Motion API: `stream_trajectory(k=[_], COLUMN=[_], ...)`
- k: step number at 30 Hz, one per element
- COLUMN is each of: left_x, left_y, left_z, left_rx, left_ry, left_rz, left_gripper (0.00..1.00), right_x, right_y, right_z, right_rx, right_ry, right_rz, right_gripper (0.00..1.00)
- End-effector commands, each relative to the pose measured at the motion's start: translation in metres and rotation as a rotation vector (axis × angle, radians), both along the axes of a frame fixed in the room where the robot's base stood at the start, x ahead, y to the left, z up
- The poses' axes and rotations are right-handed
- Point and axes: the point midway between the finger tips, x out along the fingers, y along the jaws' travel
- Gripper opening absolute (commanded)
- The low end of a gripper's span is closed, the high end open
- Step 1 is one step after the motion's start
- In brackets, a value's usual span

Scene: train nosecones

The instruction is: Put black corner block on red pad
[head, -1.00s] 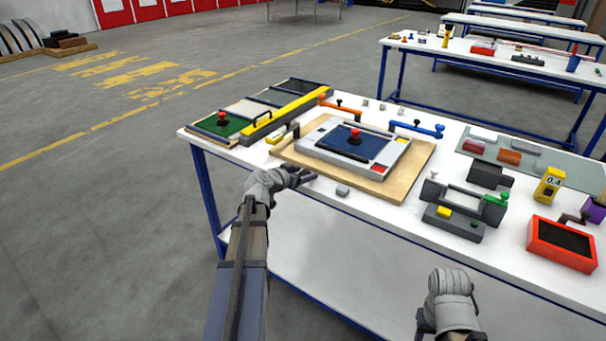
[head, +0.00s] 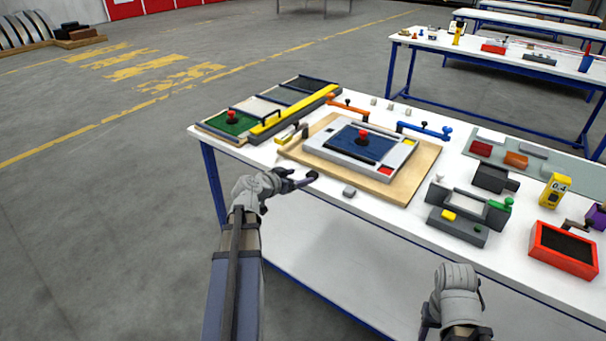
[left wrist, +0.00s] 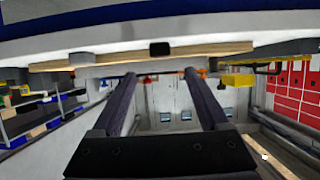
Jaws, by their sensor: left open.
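The black corner block (head: 313,174) appears as a small dark piece on the white table, near the front-left edge of the wooden board. It also shows in the left wrist view (left wrist: 160,48), ahead of and between my finger lines. My left gripper (head: 297,180) is open and empty, just left of the block at the table's front edge; whether it touches the block is unclear. The red pad (head: 384,170) is the near-right corner of the grey framed panel (head: 398,158) on the wooden board (head: 415,180). My right gripper (head: 452,327) is low, in front of the table, its fingers mostly hidden.
A small grey block (head: 349,191) lies right of the black one. A red knob (head: 363,135) stands on the panel's blue centre. A yellow-and-grey piece (head: 292,133), an orange handle (head: 348,108) and a blue handle (head: 424,130) lie around the board.

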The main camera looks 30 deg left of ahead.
Motion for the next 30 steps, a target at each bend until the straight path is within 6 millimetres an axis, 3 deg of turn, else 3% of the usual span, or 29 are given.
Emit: stream_trajectory(k=[11, 18, 26, 30], left_x=[-0.009, 0.012, 0.02, 0.037], left_y=[0.002, 0.001, 0.0, -0.001], left_z=[-0.008, -0.018, -0.019, -0.024], left_rx=[0.0, 0.0, 0.0, 0.0], left_ry=[0.0, 0.0, 0.0, 0.0], left_rz=[-0.003, -0.003, -0.003, -0.003], left_gripper=[0.78, 0.78, 0.78, 0.78], right_x=[0.0, 0.0, 0.0, 0.0], right_y=[0.0, 0.0, 0.0, 0.0], right_z=[-0.008, -0.018, -0.019, -0.024], right_rx=[0.0, 0.0, 0.0, 0.0], right_ry=[0.0, 0.0, 0.0, 0.0], right_rz=[0.0, 0.0, 0.0, 0.0], right_gripper=[0.5, 0.5, 0.5, 0.5])
